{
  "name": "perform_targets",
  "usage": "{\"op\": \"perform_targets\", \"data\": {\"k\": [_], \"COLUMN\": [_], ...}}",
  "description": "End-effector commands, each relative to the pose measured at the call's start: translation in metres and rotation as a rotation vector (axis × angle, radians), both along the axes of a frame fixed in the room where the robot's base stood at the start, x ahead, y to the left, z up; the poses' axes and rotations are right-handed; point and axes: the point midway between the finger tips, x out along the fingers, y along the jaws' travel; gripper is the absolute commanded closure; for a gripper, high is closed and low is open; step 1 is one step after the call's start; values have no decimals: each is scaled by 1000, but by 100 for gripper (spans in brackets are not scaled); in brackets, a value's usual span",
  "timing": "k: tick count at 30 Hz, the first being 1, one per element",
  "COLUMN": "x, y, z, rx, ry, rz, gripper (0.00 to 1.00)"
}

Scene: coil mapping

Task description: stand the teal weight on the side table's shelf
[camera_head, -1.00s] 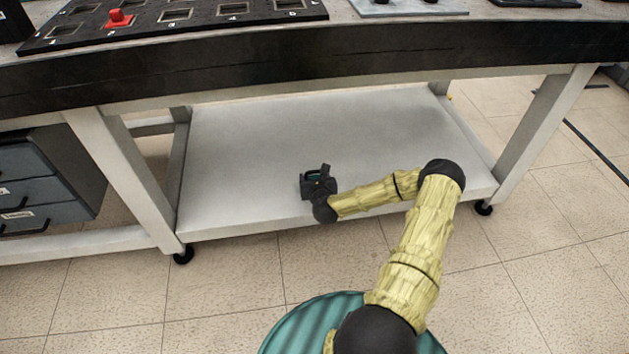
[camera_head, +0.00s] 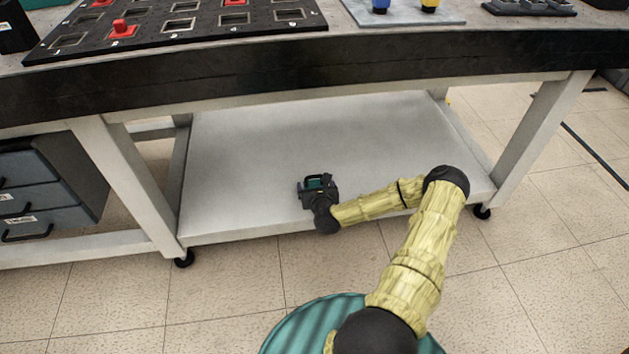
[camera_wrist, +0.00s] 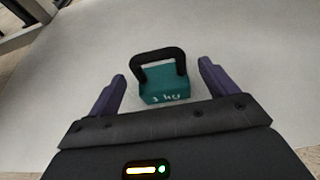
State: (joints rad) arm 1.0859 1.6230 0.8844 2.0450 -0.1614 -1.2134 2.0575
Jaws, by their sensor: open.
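The teal weight (camera_wrist: 163,88), a block with a black loop handle and a white "3 kg" style mark, stands upright on the white lower shelf (camera_head: 250,135) of the table. In the head view the weight (camera_head: 316,183) shows just beyond my gripper, partly hidden by it. My gripper (camera_wrist: 164,78) is open in the wrist view, with one purple finger on each side of the weight and a visible gap on both sides. In the head view my gripper (camera_head: 318,186) is low over the shelf's front half.
The shelf is otherwise bare, with free room behind and to the right. Table legs (camera_head: 135,185) stand at the shelf's corners, and the dark table edge (camera_head: 330,72) overhangs it. Grey drawers (camera_head: 45,195) stand at left. A black board (camera_head: 180,30) with red pieces lies on top.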

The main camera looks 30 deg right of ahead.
Motion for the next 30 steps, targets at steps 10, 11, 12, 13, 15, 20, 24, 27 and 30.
{"op": "perform_targets", "data": {"k": [10,11,12,13,15,20,24,27,30], "x": [-61,-66,-70,-73,-78,-82,-82,-82,-81], "y": [18,19,21,22,23,24,24,24,24], "z": [30,32,33,34,36,36,36,36,36], "rx": [5,4,3,3,2,1,1,1,1], "ry": [2,2,2,2,0,0,0,0,0], "rz": [-1,0,0,0,0,1,1,1,1], "gripper": [15,15,15,15,15,15,15,15,15]}}
